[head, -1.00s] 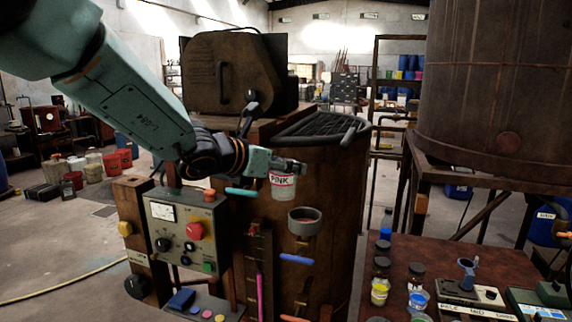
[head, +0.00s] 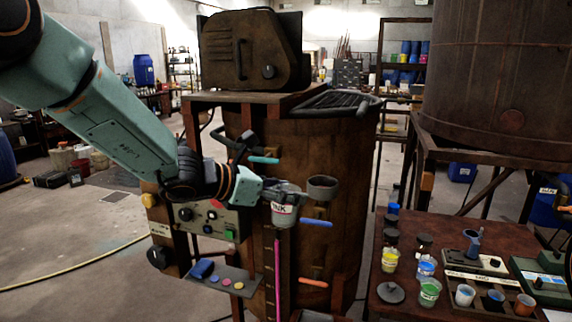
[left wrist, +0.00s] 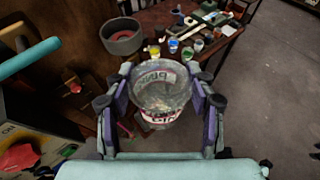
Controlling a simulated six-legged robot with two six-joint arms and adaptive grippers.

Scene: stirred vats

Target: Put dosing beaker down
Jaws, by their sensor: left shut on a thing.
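The dosing beaker (head: 284,213) is a clear cup with a white label and red lettering that partly reads "INK". My left gripper (head: 280,190) is shut on it and holds it upright in front of the rusty vat. In the left wrist view the beaker (left wrist: 162,92) sits between the two fingers of my left gripper (left wrist: 162,100), and it looks mostly empty. A grey ring-shaped cup (head: 322,188) is fixed to the vat just right of the beaker; it also shows in the left wrist view (left wrist: 122,36). My right gripper is not in view.
A brown table (head: 392,290) at the right holds several paint jars, a lid (head: 391,292) and scales (head: 472,265). A control box (head: 205,216) and a small shelf (head: 240,286) with coloured discs stand left of the vat (head: 345,150). Coloured handles stick out from the vat.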

